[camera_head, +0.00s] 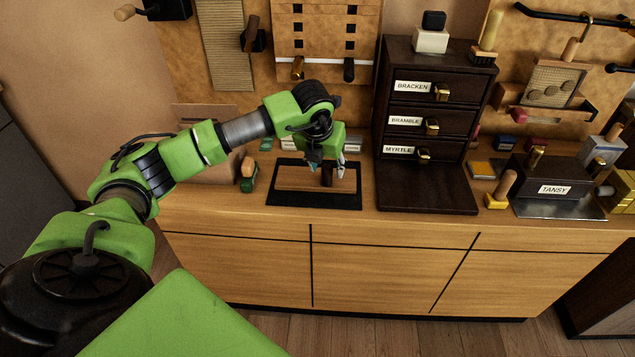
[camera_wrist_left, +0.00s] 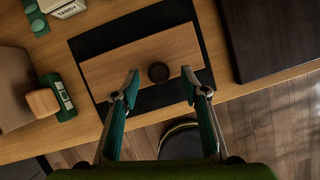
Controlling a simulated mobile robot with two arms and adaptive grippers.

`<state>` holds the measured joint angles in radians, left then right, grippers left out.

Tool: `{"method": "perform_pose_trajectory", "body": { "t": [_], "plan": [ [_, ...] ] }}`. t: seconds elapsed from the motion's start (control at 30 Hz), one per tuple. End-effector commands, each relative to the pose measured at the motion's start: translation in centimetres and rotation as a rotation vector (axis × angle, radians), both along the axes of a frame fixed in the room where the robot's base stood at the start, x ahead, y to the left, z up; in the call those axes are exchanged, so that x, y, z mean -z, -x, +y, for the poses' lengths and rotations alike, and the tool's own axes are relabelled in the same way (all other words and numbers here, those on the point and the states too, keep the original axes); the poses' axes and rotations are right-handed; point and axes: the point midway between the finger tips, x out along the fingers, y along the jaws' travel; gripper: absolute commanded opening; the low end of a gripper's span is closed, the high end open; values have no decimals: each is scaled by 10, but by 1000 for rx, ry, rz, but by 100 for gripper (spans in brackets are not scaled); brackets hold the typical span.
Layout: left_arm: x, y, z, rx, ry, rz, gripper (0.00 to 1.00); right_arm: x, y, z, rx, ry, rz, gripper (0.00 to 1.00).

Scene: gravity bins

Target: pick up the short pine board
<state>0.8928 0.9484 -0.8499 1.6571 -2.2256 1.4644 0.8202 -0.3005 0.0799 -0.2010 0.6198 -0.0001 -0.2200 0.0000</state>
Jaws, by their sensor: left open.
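A short light-brown wooden board (camera_head: 297,178), which I take for the pine board, lies flat on a black mat (camera_head: 290,198) on the workbench. A dark round knob (camera_head: 327,176) stands up from it. In the left wrist view the board (camera_wrist_left: 115,72) lies at a slant across the mat (camera_wrist_left: 88,46), with the knob (camera_wrist_left: 158,72) right of its middle. My left gripper (camera_head: 328,165) is open above the board. In the wrist view its fingers (camera_wrist_left: 160,82) are spread on either side of the knob, apart from it. My right gripper is not in view.
A dark drawer cabinet (camera_head: 437,110) stands right of the mat, with a dark slab (camera_head: 428,195) in front. A green block with a wooden knob (camera_head: 248,175) stands left of the mat. A TANSY-labelled box (camera_head: 545,180) and small tools crowd the right. The bench's front edge is close to the mat.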

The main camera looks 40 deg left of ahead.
Motion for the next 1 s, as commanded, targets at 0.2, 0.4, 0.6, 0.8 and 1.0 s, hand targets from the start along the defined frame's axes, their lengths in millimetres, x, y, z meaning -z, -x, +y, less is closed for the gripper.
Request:
{"method": "perform_pose_trajectory", "body": {
  "t": [0.2,0.4,0.6,0.8,1.0],
  "plan": [
    [35,-11,5,0,2,3,41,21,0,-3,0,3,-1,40],
    [38,-14,6,1,1,1,41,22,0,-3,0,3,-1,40],
    [37,-14,6,1,1,2,23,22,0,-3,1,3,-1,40],
    [37,-14,6,1,1,0,0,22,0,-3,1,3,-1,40],
    [36,-14,6,1,1,0,0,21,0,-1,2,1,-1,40]
  ]
}}
